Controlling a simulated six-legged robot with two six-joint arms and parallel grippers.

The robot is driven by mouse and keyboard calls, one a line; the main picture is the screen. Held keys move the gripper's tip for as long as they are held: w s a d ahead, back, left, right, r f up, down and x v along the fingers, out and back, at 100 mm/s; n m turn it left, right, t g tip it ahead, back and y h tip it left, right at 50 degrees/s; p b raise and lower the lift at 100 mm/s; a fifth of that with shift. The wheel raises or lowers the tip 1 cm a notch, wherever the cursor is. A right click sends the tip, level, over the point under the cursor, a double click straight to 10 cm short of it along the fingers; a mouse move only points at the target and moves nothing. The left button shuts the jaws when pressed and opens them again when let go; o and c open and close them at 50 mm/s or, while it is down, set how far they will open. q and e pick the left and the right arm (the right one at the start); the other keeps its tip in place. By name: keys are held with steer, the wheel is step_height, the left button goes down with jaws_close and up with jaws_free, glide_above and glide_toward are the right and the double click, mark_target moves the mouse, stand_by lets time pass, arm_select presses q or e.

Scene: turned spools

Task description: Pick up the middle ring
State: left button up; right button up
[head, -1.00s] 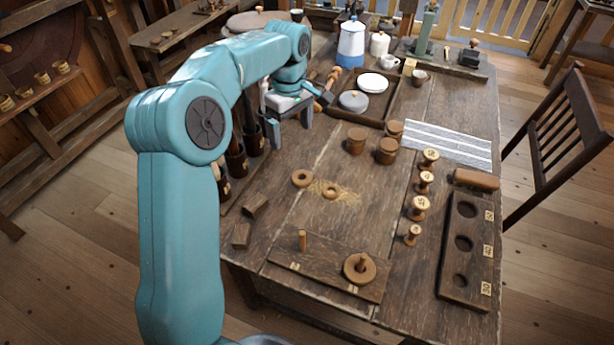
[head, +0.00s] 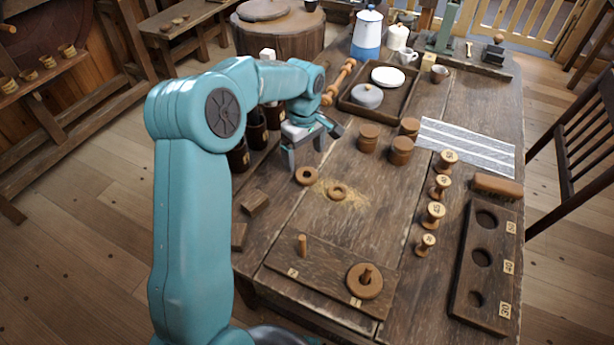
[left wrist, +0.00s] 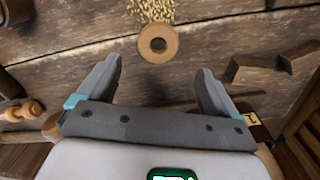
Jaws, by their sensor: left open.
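Three brown wooden rings are on the table. The mid-sized ring (head: 307,176) lies flat beside the sawdust; it also shows in the left wrist view (left wrist: 158,43). A smaller ring (head: 337,192) lies on the sawdust. The largest ring (head: 365,281) sits around a peg on the flat peg board (head: 325,272), whose other peg (head: 302,245) is bare. My left gripper (head: 306,156) is open and empty, just behind and above the mid-sized ring. In the left wrist view its fingers (left wrist: 158,82) are spread, with the ring ahead between them, untouched. My right gripper is not in view.
Two wooden blocks (head: 255,203) lie left of the rings. Lidded pots (head: 401,151) stand behind right, with several spools (head: 433,214) and a holed board (head: 483,262) further right. A tray (head: 352,106) is behind.

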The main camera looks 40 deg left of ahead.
mark_target(306, 170)
arm_select(q)
steer(key=shift+w+f, duration=0.15)
steer(key=shift+f, duration=0.7)
steer(key=f, duration=0.5)
steer(key=shift+d, duration=0.25)
steer(key=c, duration=1.1)
